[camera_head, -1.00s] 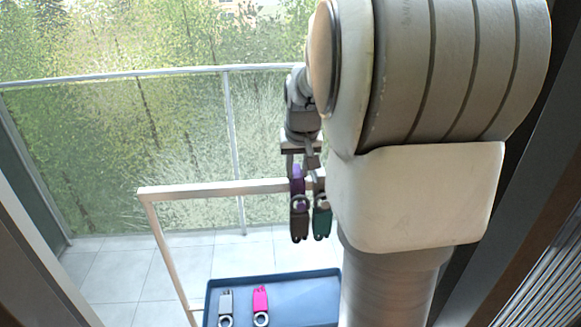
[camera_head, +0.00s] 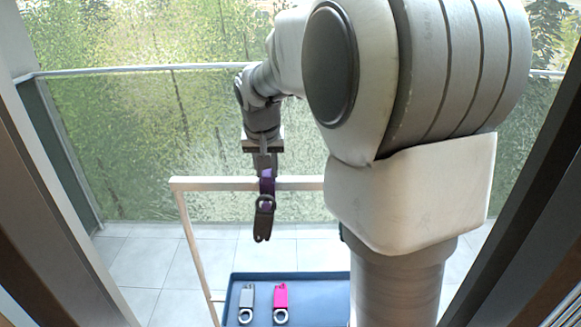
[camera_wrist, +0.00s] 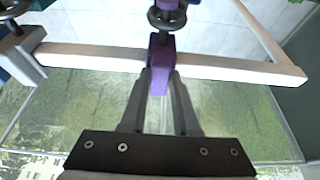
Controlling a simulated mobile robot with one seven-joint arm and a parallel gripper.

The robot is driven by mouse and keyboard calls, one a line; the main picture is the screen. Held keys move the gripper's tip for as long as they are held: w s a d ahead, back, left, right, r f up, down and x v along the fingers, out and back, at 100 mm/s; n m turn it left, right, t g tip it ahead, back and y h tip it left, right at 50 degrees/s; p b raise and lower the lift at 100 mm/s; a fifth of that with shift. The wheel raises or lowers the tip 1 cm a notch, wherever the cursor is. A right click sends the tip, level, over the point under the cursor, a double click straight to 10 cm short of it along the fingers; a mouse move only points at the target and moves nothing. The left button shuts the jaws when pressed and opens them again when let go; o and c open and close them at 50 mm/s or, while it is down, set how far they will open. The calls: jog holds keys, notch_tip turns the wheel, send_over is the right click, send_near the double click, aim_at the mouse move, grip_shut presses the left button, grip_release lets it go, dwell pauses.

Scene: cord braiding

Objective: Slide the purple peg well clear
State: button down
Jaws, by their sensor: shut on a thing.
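The purple peg (camera_head: 267,187) hangs at the pale rail (camera_head: 215,183), with a dark ring and a dark clip-like end below it. In the wrist view the purple peg (camera_wrist: 160,62) sits across the rail (camera_wrist: 95,57), between the fingertips of my gripper (camera_wrist: 161,82). My gripper (camera_head: 265,168) is shut on the peg from above in the head view.
A blue tray (camera_head: 325,285) stands below the rail, holding a grey peg (camera_head: 246,300) and a pink peg (camera_head: 280,300). The rail's corner and post (camera_head: 192,240) are left of the purple peg. The rail between them is bare. A glass balustrade stands behind.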

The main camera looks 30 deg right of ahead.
jog(key=shift+w+a, duration=0.4)
jog(key=shift+a, duration=0.35)
jog(key=shift+w+a, duration=0.4)
jog(key=shift+a, duration=0.35)
jog(key=c, duration=0.6)
grip_release()
jog(key=shift+c, duration=0.2)
jog(key=shift+r, duration=0.1)
jog(key=p+v, duration=0.1)
jog(key=v, duration=1.6)
jog(key=shift+s, duration=0.15)
jog(key=shift+r, duration=0.1)
